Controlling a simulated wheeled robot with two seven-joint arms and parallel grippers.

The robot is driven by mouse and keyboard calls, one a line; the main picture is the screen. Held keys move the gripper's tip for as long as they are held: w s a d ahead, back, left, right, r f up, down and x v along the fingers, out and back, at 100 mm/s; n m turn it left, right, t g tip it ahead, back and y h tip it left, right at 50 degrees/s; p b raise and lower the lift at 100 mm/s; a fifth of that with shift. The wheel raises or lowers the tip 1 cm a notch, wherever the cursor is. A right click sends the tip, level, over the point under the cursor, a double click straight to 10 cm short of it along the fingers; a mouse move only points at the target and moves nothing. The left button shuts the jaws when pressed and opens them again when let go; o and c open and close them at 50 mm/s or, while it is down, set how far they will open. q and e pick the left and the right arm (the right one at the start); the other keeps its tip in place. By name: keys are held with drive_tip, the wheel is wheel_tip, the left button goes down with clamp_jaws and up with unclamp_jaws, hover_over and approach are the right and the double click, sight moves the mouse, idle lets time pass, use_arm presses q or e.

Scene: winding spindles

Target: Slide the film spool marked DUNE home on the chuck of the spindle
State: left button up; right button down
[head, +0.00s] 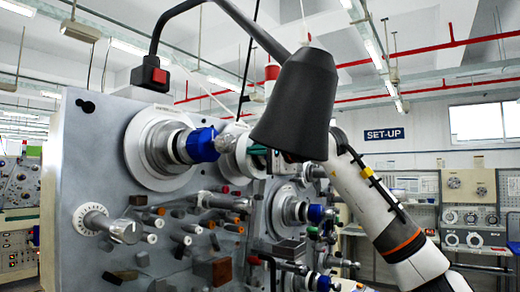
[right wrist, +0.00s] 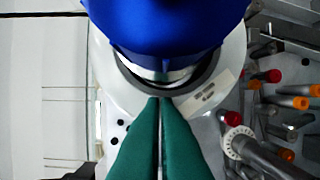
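A large pale round flange (head: 150,150) sits on the upper left spindle of the grey panel, with a blue chuck nose (head: 202,145) sticking out to the right. I cannot read DUNE on it in the head view. In the right wrist view the blue nose (right wrist: 180,25) fills the top, with a metal collar and the pale flange (right wrist: 232,70) behind it. The flange bears a small label (right wrist: 205,93), too small to read. My right gripper's green fingers (right wrist: 160,100) are together, with nothing seen between them, just below the nose. In the head view the lamp partly hides this gripper (head: 258,149). My left gripper is not in view.
A black lamp shade (head: 297,100) hangs in front of the panel. Several coloured pegs (head: 205,224) and a graduated knob (head: 100,222) stick out below the upper spindle. Another blue-nosed spindle (head: 315,213) is at lower right.

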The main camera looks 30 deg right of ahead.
drive_tip(key=shift+f, duration=0.1)
idle(0.4)
drive_tip(key=s, duration=0.1)
drive_tip(key=s+d+b, duration=0.1)
drive_tip(key=s, duration=0.1)
drive_tip(key=shift+d, duration=0.1)
drive_tip(key=shift+w, duration=0.15)
idle(0.5)
